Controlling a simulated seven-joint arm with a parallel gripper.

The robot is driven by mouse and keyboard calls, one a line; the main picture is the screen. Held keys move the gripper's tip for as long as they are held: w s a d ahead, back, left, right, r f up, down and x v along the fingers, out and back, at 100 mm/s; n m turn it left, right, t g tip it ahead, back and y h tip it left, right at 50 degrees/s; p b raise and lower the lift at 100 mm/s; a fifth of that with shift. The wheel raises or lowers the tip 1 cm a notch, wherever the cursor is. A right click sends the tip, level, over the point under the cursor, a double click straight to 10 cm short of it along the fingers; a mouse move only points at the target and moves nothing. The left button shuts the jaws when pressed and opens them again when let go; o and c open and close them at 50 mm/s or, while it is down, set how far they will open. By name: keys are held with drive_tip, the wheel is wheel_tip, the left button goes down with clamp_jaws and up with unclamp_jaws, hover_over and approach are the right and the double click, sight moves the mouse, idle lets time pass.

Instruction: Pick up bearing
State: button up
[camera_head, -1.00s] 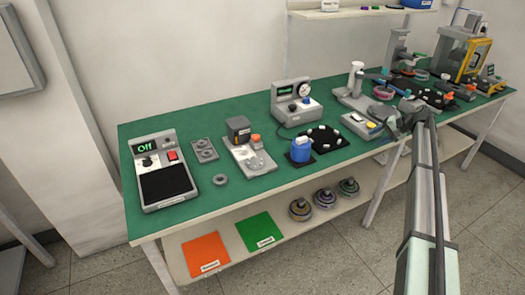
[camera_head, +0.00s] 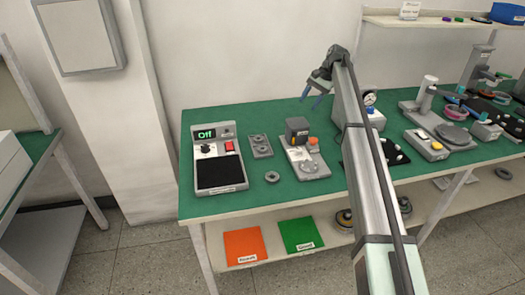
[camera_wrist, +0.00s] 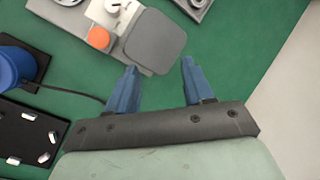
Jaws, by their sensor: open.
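A small grey ring, which looks like the bearing (camera_head: 272,176), lies flat on the green table (camera_head: 235,117) in the head view, between the control box and the fixture with an orange knob. I cannot make it out in the wrist view. My gripper (camera_head: 311,97) is open and empty, raised above the back of the table, to the right of and beyond the ring. Its two blue fingers (camera_wrist: 159,66) stand apart in the wrist view, with green tabletop and part of the fixture's dark grey block (camera_wrist: 157,40) below.
The control box (camera_head: 217,165) reads "Off". A grey plate with two round seats (camera_head: 260,145) lies behind the ring. The fixture (camera_head: 311,170) stands to its right. A blue container (camera_wrist: 15,66) and black mat (camera_wrist: 25,145) are at left in the wrist view.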

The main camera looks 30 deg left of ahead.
drive_tip(key=s+a+f+g+h, duration=0.1)
drive_tip(key=s+a+f+h, duration=0.3)
drive_tip(key=s+a, duration=0.8)
drive_tip(key=x, duration=0.8)
drive_tip(key=shift+w+a+f, duration=0.25)
drive_tip(key=shift+w+a, duration=0.1)
drive_tip(key=shift+w, duration=0.05)
drive_tip(key=shift+w+x, duration=0.1)
drive_tip(key=shift+x, duration=1.25)
drive_tip(key=shift+w+x, duration=0.15)
drive_tip(key=shift+x, duration=1.25)
drive_tip(key=shift+f, duration=0.1)
drive_tip(key=shift+c, duration=0.5)
drive_tip(key=c, duration=0.6)
